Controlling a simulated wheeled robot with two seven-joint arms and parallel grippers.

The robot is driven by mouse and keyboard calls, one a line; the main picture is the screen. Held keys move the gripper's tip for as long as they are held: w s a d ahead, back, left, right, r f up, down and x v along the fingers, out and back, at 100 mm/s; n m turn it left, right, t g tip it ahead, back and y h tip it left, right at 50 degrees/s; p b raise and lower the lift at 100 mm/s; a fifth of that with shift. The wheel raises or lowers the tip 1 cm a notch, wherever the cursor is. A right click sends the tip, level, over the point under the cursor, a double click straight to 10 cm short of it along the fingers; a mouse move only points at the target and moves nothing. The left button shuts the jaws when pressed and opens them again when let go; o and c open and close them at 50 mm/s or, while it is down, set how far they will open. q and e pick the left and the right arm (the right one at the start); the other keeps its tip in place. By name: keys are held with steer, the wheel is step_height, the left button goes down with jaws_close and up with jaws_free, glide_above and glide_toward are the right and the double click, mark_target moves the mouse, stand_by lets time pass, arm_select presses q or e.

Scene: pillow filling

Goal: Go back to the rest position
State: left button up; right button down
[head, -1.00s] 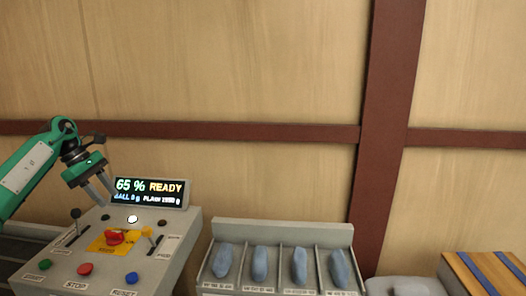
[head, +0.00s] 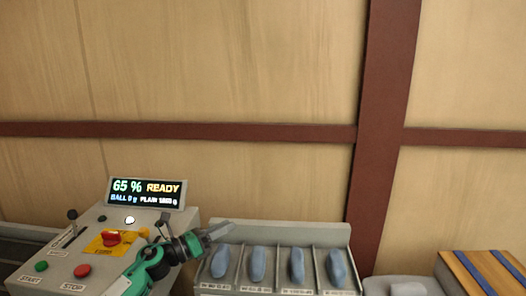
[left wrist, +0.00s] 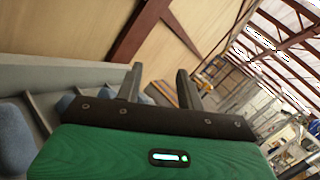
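My left gripper (head: 220,231) is in front of the left end of the sorting tray in the head view, its fingers pointing right. In the left wrist view its two fingers (left wrist: 157,88) stand apart with nothing between them. The green gripper body fills the lower part of that view. My right gripper is in neither view.
A control panel (head: 50,268) with a lit display (head: 147,192) reading 65 % READY stands at left. A grey tray (head: 290,232) holds several blue pillows (head: 297,264). A grey object (head: 400,286) and a wooden slatted piece with blue strips (head: 484,272) lie at right.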

arm_select(q)
steer(key=s+a+f+n+t+y, duration=0.1)
steer(key=s+a+f+n+y, duration=0.2)
steer(key=s+f+n+y, duration=0.55)
steer(key=s+a+f+n+t+y, duration=0.1)
steer(key=s+a+f+n+y, duration=0.25)
steer(key=n, duration=0.95)
steer(key=s+a+f+n+t+y, duration=0.1)
steer(key=s+a+f+n+y, duration=0.4)
steer(key=n, duration=0.6)
steer(key=s+f+n+g, duration=0.3)
steer(key=s, duration=0.6)
steer(key=s+f+n+g, duration=0.2)
steer(key=s+f+g, duration=0.2)
steer(key=s, duration=0.5)
steer(key=s+f+n+g, duration=0.3)
steer(key=s, duration=0.6)
step_height(320, 180, down, 31)
steer(key=g+b, duration=0.1)
steer(key=b, duration=0.2)
steer(key=s+a+f+b, duration=0.1)
steer(key=s+a+f, duration=0.1)
steer(key=s+f, duration=0.7)
steer(key=s+a+f+g+b, duration=0.1)
steer(key=s+a+f, duration=0.1)
steer(key=s+f, duration=0.8)
step_height(320, 180, down, 5)
steer(key=shift+s+f+m+g, duration=0.1)
steer(key=shift+s+m+g, duration=0.2)
steer(key=shift+m, duration=0.15)
